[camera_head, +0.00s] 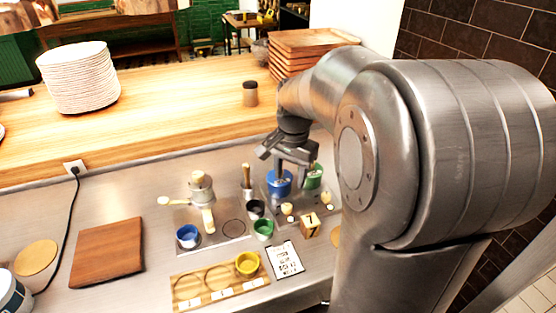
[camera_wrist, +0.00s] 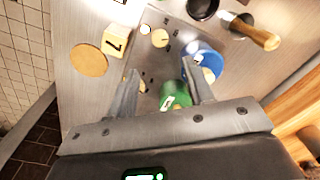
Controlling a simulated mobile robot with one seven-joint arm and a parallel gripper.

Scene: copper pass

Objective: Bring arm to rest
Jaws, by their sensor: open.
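My gripper (camera_head: 286,160) is open, with its fingers pointing down above the metal counter, near a blue cup (camera_head: 279,182) and a green cup (camera_head: 313,176). In the wrist view my gripper (camera_wrist: 163,93) has its two fingers spread apart. The green cup (camera_wrist: 176,95) shows between the fingers, toward the right one. The blue cup (camera_wrist: 207,62) is just beyond the right finger. Nothing appears held. My arm fills the right of the head view and hides part of the counter.
A wooden block (camera_head: 310,225), a second green cup (camera_head: 263,229), a yellow cup (camera_head: 247,263) and a white card (camera_head: 284,259) stand nearby. Farther left are a grinder-like device (camera_head: 203,195) and a brown board (camera_head: 107,253). Plates (camera_head: 78,78) and stacked trays (camera_head: 300,45) stand on the wooden ledge.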

